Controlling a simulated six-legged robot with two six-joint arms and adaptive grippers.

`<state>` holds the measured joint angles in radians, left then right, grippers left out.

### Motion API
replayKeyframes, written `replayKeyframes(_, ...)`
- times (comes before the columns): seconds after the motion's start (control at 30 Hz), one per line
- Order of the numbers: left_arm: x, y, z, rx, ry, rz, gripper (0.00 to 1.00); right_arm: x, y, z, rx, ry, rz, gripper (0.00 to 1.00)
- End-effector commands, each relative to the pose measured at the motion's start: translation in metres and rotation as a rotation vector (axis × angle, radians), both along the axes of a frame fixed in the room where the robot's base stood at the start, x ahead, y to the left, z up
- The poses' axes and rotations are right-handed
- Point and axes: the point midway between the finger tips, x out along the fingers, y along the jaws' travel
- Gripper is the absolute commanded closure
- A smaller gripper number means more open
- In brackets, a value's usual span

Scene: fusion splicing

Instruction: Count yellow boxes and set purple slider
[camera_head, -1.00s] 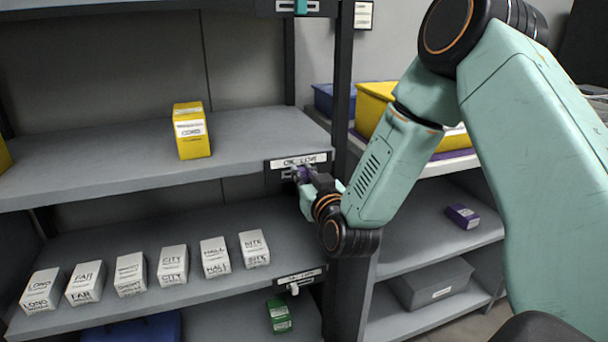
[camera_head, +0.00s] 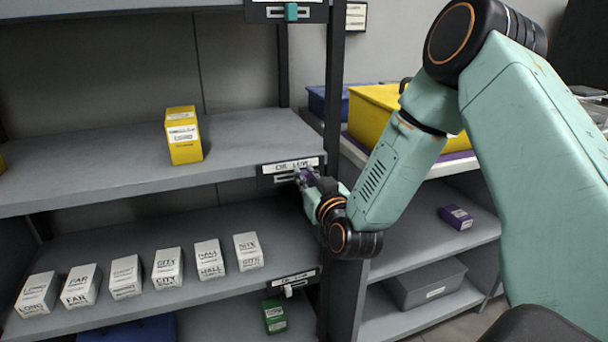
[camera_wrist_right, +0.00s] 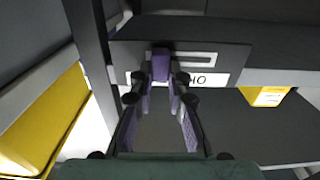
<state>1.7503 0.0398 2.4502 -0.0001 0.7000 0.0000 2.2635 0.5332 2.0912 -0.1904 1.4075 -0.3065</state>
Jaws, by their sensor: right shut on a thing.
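A yellow box (camera_head: 184,136) stands on the upper grey shelf. A sliver of another yellow thing (camera_head: 2,163) shows at the left edge. A yellow box also shows at the right of the right wrist view (camera_wrist_right: 265,96). The purple slider (camera_wrist_right: 160,64) sits in a slotted plate on that shelf's front edge, under an OK / LOW label (camera_head: 291,165). My right gripper (camera_head: 304,176) is shut on the slider, at the LOW end; empty slot shows toward OK. The right wrist view shows its fingertips (camera_wrist_right: 160,82) against the slider. My left gripper is not in view.
A teal slider (camera_head: 291,12) is on the plate above and a white slider (camera_head: 289,291) on the plate below. Several white boxes (camera_head: 168,267) line the lower shelf. A dark upright post (camera_head: 333,100) stands right beside the gripper. A side rack holds a yellow bin (camera_head: 385,112).

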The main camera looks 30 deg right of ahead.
Motion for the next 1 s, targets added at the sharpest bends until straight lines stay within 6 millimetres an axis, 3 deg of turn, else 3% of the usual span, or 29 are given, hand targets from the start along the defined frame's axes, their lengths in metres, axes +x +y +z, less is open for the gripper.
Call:
replayKeyframes(0.13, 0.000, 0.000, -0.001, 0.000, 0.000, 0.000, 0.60, 0.000, -0.003, -0.001, 0.002, 0.000, -0.015, 1.00)
replayKeyframes(0.17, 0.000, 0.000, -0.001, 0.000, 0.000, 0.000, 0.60, 0.000, -0.003, -0.001, 0.002, 0.000, -0.015, 0.83)
replayKeyframes(0.43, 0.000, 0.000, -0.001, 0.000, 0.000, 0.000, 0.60, 0.000, -0.001, -0.001, 0.001, 0.000, -0.013, 0.60)
replayKeyframes(0.77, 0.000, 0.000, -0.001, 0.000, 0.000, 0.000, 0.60, -0.001, 0.000, -0.001, 0.002, 0.000, -0.010, 0.60)
replayKeyframes(1.0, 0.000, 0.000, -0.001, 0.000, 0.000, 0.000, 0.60, -0.031, 0.006, -0.001, 0.006, 0.002, -0.011, 0.60)
